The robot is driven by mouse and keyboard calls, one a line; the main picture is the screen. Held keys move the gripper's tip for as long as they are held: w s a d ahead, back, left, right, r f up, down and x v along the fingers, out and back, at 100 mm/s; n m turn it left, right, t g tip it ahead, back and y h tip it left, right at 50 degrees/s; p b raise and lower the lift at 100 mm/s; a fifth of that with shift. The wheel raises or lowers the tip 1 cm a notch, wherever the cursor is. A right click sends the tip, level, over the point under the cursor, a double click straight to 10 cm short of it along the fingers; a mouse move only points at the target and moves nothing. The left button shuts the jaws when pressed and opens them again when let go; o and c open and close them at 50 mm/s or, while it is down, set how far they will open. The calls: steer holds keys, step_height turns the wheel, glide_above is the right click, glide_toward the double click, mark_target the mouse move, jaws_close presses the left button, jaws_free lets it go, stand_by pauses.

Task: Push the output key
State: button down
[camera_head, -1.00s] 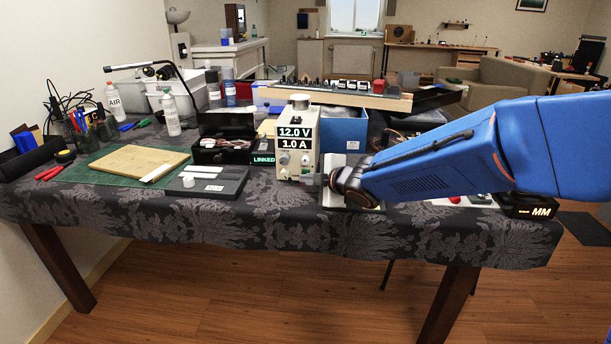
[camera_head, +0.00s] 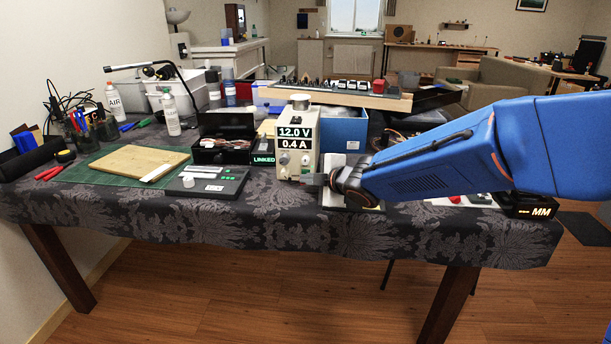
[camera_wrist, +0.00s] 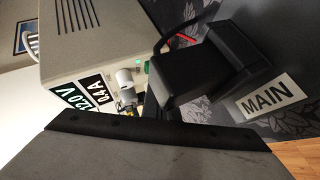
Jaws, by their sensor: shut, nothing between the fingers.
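The cream power supply (camera_head: 298,128) stands near the table's front edge, its display reading 12.0 V and 0.4 A. Knobs and small controls sit on its lower front. In the wrist view the supply (camera_wrist: 90,45) is tilted, with a pale knob (camera_wrist: 125,78) and a small green light (camera_wrist: 147,68) on its face. I cannot clearly make out the output key. My gripper (camera_head: 319,180) is shut and empty, its dark tip close to the lower right front of the supply. Whether it touches is hidden.
A MAIN label (camera_wrist: 268,96) shows right of my gripper.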

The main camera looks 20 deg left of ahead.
steer(key=shift+s, duration=0.15)
steer(key=shift+s+d, duration=0.25)
steer(key=shift+s, duration=0.7)
steer(key=shift+s+d, duration=0.2)
steer(key=shift+s, duration=0.8)
steer(key=shift+s+d, duration=0.25)
steer(key=shift+s, duration=0.7)
